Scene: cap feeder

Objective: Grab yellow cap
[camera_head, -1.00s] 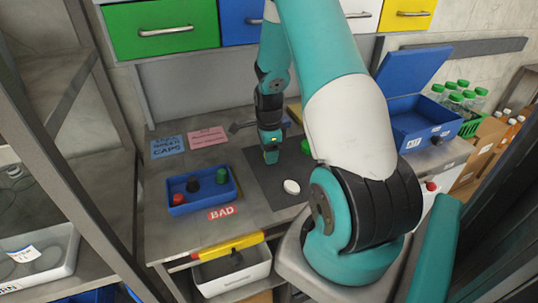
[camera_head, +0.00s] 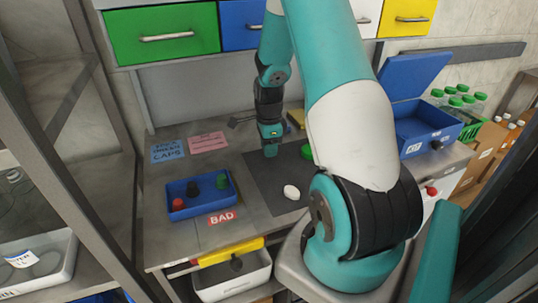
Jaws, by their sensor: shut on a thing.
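My gripper (camera_head: 270,150) points down over the dark mat (camera_head: 265,182) on the grey workbench. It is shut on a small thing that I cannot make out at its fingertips. I see no clear yellow cap in the open. A white cap (camera_head: 291,192) lies on the mat, below and right of my gripper. A green cap (camera_head: 306,152) lies right of my gripper, partly hidden by my arm.
A blue tray (camera_head: 202,211) with red, black and green caps stands left, by a red BAD label (camera_head: 222,218). A blue lidded box (camera_head: 428,137) stands right. Drawers hang above the bench. A white bin (camera_head: 233,278) sits below.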

